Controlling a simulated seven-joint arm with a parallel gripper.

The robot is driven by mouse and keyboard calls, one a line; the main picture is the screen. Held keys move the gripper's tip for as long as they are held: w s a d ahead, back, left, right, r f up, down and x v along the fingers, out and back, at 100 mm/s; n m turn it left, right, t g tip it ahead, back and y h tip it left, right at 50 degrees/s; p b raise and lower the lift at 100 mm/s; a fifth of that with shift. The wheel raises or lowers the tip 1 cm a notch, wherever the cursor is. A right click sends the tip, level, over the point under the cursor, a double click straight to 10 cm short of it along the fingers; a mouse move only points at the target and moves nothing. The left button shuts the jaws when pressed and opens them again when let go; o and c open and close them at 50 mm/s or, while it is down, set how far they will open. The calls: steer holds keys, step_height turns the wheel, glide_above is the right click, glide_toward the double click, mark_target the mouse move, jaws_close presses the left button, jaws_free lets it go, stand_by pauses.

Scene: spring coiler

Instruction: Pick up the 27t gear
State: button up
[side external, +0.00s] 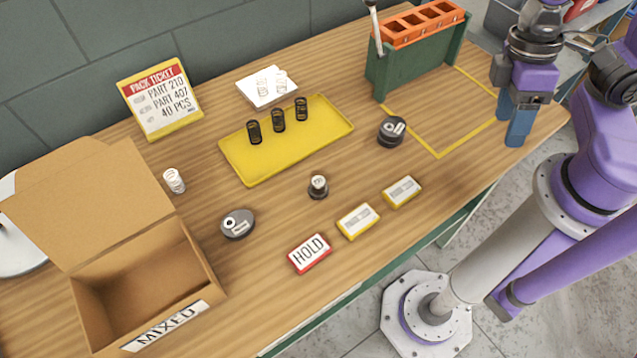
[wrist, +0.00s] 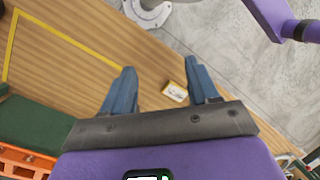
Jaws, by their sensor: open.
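Three dark, gear-like round pieces lie on the wooden bench in the side view: a flat disc (side external: 238,223) at the left, a small one with a pale top (side external: 318,186) in the middle, and a thicker one (side external: 391,131) at the right. Their teeth and markings are too small to tell which is the 27t gear. My gripper (side external: 509,131) is open and empty, fingers pointing down, above the bench's right end and well right of all three pieces. In the wrist view, the open blue fingers (wrist: 161,72) have nothing between them, and no gear shows.
A yellow tray (side external: 236,169) holds three black springs. A green stand (side external: 415,70) with an orange rack is at the back. An open cardboard box (side external: 148,270) stands at left. A HOLD tile (side external: 310,254) and two yellow-edged tiles (side external: 358,221) line the front. The taped rectangle (side external: 439,156) is bare.

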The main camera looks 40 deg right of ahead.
steer(key=w+a+f+m+g+y, duration=0.45)
steer(key=w+a+m+y, duration=0.5)
steer(key=m, duration=0.85)
steer(key=w+f+m+t+y, duration=0.1)
steer(key=w+m, duration=0.1)
steer(key=w+d+f+m+t+y, duration=0.1)
steer(key=w+m+t, duration=0.1)
steer(key=w+m, duration=0.1)
steer(key=w+f+m+t+y, duration=0.1)
steer(key=w+f+m+t, duration=0.1)
steer(key=shift+w+d+f+m+y, duration=0.1)
steer(key=shift+w+d+m+y, duration=0.25)
steer(key=shift+d+m, duration=0.05)
steer(key=shift+w+f+t, duration=0.2)
steer(key=shift+t, duration=0.05)
glide_toward(319, 181)
steer(key=x, duration=0.3)
steer(key=shift+a+f, duration=0.1)
steer(key=shift+f, duration=0.2)
steer(key=shift+x, duration=2.6)
steer(key=shift+r, duration=0.25)
jaws_close()
